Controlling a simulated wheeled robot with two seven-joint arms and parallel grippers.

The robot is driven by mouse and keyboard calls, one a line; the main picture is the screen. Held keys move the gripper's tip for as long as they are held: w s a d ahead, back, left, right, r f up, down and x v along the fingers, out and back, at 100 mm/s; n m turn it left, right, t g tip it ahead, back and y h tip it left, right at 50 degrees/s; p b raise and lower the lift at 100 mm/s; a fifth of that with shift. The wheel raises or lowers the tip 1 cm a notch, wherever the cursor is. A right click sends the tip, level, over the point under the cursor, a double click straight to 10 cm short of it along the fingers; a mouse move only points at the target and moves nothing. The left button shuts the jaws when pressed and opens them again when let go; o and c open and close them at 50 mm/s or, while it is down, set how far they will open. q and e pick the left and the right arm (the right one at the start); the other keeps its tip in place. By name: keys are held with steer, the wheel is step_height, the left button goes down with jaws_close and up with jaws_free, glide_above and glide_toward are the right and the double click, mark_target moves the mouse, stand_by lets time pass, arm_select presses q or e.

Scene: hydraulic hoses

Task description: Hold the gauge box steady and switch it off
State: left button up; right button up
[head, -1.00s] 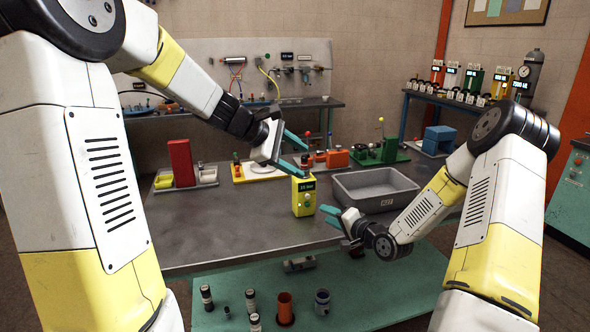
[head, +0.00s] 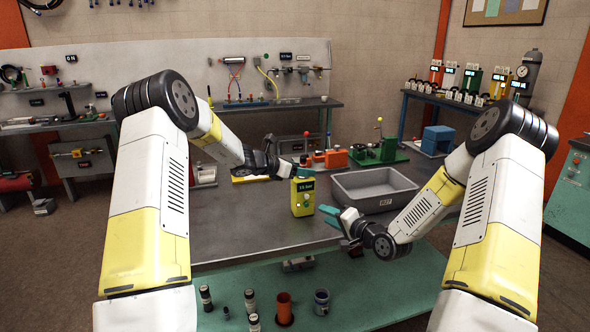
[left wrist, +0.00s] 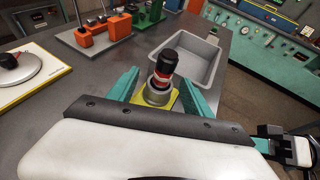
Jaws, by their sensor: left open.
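The gauge box (head: 302,198) is a yellow upright box on the grey table, with a small dark display and a green button on its front. In the left wrist view a black, red and silver knob (left wrist: 161,78) stands on its yellow top (left wrist: 172,98). My left gripper (head: 294,170) is at the box's top, and its open teal fingers (left wrist: 158,92) stand on either side of the knob. I cannot tell if they touch it. My right gripper (head: 331,215) is low, just right of the box, apparently apart from it. Its finger gap is unclear.
A grey bin (head: 374,190) stands right behind the box. Orange (head: 331,159) and green (head: 377,150) fixtures stand farther back. Several bottles and an orange cup (head: 285,308) stand on the lower green shelf (head: 375,290). The table's front left is clear.

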arm_select(q)
steer(key=shift+x, duration=2.05)
steer(key=shift+c, duration=0.5)
jaws_close()
arm_select(e)
jaws_close()
